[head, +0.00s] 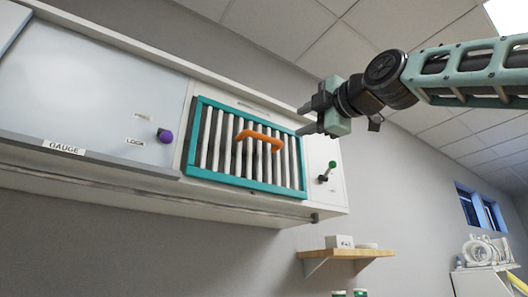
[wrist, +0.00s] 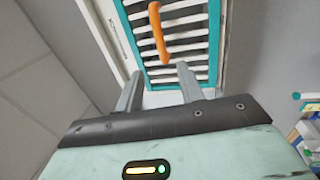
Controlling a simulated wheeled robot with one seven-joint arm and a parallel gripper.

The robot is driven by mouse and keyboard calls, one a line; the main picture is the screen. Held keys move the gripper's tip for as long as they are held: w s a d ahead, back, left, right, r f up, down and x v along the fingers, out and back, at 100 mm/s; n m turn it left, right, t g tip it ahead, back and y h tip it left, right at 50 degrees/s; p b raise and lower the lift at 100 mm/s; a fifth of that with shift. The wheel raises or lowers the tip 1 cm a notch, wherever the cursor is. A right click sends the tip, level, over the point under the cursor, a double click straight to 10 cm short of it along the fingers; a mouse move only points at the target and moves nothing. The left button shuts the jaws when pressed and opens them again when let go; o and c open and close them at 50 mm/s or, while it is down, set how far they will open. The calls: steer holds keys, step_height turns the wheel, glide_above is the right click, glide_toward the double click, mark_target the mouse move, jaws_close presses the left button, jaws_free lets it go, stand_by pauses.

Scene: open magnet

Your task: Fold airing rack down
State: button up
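The airing rack (head: 205,140) is a teal frame with white bars, lying flat against the front of a white wall cabinet. An orange handle (head: 262,138) crosses its middle. My gripper (head: 304,120) is open and empty, at the upper right of the rack in the head view. In the wrist view the rack (wrist: 214,40) and the orange handle (wrist: 158,34) lie beyond the two parted fingertips (wrist: 159,70). The handle is apart from the fingers. A purple knob (head: 164,135) sits left of the rack beside small labels that seem to read FREE and LOCK.
A green-tipped lever (head: 332,165) is on the cabinet (head: 330,195) right of the rack. A grey panel (head: 85,90) labelled GAUGE covers the left. A wooden shelf (head: 345,254) with a white box (head: 340,241) is below right. The space below the rack looks clear.

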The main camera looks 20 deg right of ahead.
mark_target(266, 137)
steer(key=p+x, duration=0.8)
steer(key=x, duration=0.8)
steer(key=shift+r, duration=0.1)
steer(key=shift+w+a+p, duration=0.2)
steer(key=shift+w+p, duration=0.25)
steer(key=shift+w, duration=0.15)
steer(key=shift+c, duration=0.4)
jaws_close()
